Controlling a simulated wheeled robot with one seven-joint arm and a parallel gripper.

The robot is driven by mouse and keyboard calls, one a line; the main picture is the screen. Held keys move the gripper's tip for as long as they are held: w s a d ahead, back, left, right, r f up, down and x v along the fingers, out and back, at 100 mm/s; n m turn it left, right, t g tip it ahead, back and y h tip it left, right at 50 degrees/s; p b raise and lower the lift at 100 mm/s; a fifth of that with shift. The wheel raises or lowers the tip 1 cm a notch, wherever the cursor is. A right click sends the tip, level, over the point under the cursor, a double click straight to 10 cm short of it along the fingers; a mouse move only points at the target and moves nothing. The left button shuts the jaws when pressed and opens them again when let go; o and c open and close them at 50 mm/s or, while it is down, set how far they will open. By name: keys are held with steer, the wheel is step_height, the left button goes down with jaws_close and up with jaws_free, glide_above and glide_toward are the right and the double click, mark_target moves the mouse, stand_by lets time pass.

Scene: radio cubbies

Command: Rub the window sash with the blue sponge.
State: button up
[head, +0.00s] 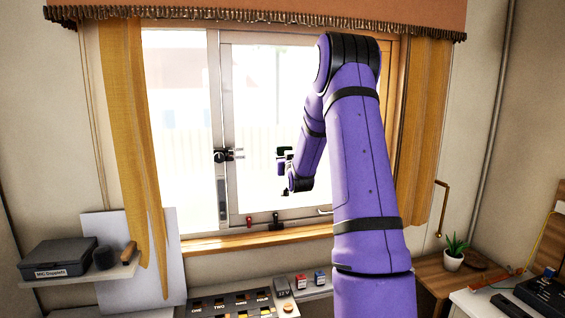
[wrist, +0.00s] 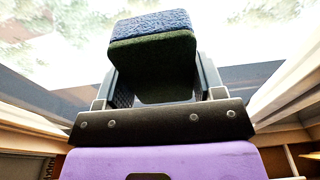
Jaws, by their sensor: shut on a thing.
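The window sash (head: 221,150) is a pale frame with glass, seen in the middle of the head view behind my arm. My gripper (head: 284,157) is in front of the right pane in the head view. In the wrist view my gripper (wrist: 155,88) is shut on the sponge (wrist: 152,26), which has a blue top layer and a dark green body. The bright window fills the top of the wrist view beyond the sponge. I cannot tell whether the sponge touches the sash. The sponge is too small to make out in the head view.
Yellow curtains (head: 131,150) hang on both sides. A wooden sill (head: 255,238) runs below the window, with red and black clips above it. A labelled box (head: 58,258) sits on a left shelf. A potted plant (head: 454,252) stands at right. A switch panel (head: 235,303) is below.

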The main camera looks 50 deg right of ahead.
steer(key=shift+s+d+f, duration=0.1)
steer(key=shift+s+d, duration=0.5)
steer(key=shift+d, duration=0.3)
steer(key=shift+s+d+r, duration=0.1)
steer(key=shift+s+d, duration=0.55)
steer(key=shift+d, duration=0.3)
steer(key=shift+s+d+f, duration=0.1)
steer(key=shift+s+d, duration=0.5)
steer(key=shift+d, duration=0.3)
steer(key=shift+s+d+r, duration=0.45)
steer(key=shift+d+r, duration=0.15)
steer(key=shift+d, duration=0.2)
steer(key=shift+s+d+r, duration=0.45)
steer(key=shift+d+r, duration=0.1)
steer(key=shift+d, duration=0.25)
steer(key=shift+w+a, duration=0.65)
steer(key=shift+a, duration=0.25)
steer(key=shift+w+a, duration=0.6)
steer(key=shift+a, duration=0.3)
steer(key=shift+w+a, duration=0.55)
steer(key=shift+a, duration=0.45)
steer(key=shift+w+a, duration=0.5)
steer(key=shift+a, duration=0.45)
steer(key=shift+w+a, duration=0.55)
steer(key=shift+a, duration=0.45)
steer(key=shift+r+v, duration=0.2)
steer(key=shift+v, duration=1.3)
steer(key=shift+r+v, duration=0.15)
steer(key=shift+v, duration=1.35)
steer(key=shift+s, duration=0.1)
